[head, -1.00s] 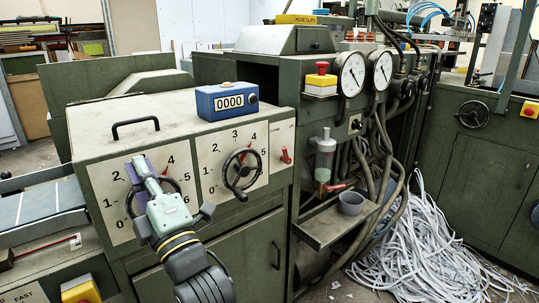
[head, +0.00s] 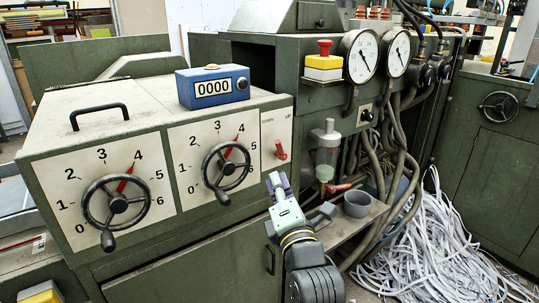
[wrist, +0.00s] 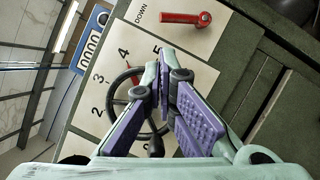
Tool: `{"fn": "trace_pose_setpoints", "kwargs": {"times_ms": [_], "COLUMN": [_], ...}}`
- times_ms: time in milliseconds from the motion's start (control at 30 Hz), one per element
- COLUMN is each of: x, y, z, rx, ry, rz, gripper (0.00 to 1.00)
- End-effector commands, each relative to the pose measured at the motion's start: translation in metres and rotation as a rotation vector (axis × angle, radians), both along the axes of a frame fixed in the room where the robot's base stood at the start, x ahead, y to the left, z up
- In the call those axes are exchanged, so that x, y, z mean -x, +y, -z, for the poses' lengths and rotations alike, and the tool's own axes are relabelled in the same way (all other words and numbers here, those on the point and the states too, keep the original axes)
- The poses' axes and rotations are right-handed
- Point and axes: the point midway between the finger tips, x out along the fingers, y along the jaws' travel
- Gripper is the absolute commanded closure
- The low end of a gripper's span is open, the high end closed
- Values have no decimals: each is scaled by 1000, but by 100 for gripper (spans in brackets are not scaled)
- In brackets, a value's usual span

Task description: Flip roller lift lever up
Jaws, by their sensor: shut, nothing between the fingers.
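The red lever (head: 280,150) is on the white panel at the right end of the green machine's front. In the wrist view the lever (wrist: 186,18) is near the top, with its handle pointing left toward the printed word DOWN. My gripper (head: 277,181) is in front of the machine, just below the lever in the head view. In the wrist view its purple-padded fingers (wrist: 161,72) are closed together and empty. They show apart from the lever, over the edge of the right handwheel dial.
The right handwheel (head: 226,166) and left handwheel (head: 118,204) stand out from the front. A blue counter (head: 212,86) sits on top. An oiler bottle (head: 327,153) and a shelf with a grey cup (head: 357,203) are right of my gripper. Paper strips (head: 430,245) heap on the floor.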

Motion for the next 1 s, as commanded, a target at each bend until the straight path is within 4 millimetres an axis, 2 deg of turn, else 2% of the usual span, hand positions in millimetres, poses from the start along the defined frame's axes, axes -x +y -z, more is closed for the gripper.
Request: {"fn": "trace_pose_setpoints", "kwargs": {"times_ms": [167, 600, 800, 1000], "x": [-10, -81, -94, -96], "y": [3, 20, 24, 24], "z": [-4, -18, -20, -19], "rx": [0, -2, -2, -2], "ry": [0, 1, -1, 0], "rz": [-3, -1, -2, -1], "gripper": [100, 100, 100, 100]}}
